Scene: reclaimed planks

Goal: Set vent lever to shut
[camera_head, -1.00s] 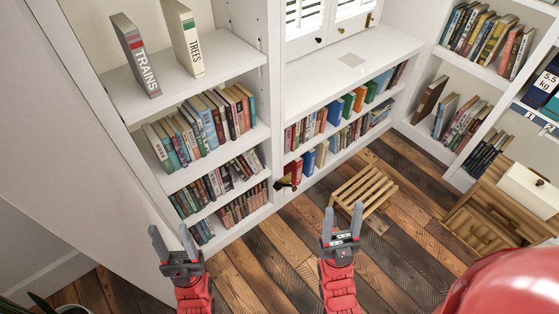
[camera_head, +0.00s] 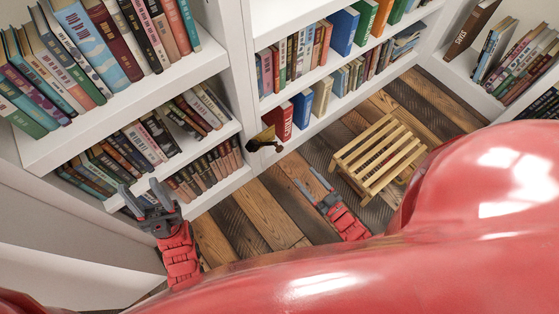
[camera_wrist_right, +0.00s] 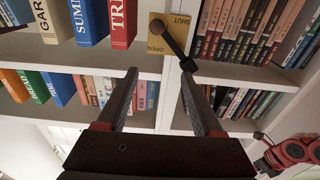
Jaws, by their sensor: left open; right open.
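The vent lever (camera_head: 262,143) is a dark bar with a round knob beside a yellow-brass plate (camera_head: 268,133), on the upright between the bookcases. The exact setting is hard to tell. My right gripper (camera_head: 305,176) is open and empty, to the lower right of the lever in the head view. In its wrist view its fingers (camera_wrist_right: 159,73) point toward the plate, apart from the lever. My left gripper (camera_head: 142,186) is open and empty before the left bookcase.
Bookshelves full of books stand left (camera_head: 120,107) and behind the lever. A slatted wooden stool (camera_head: 378,155) stands on the plank floor (camera_head: 262,215), right of my right gripper. My red body covers the lower right of the head view.

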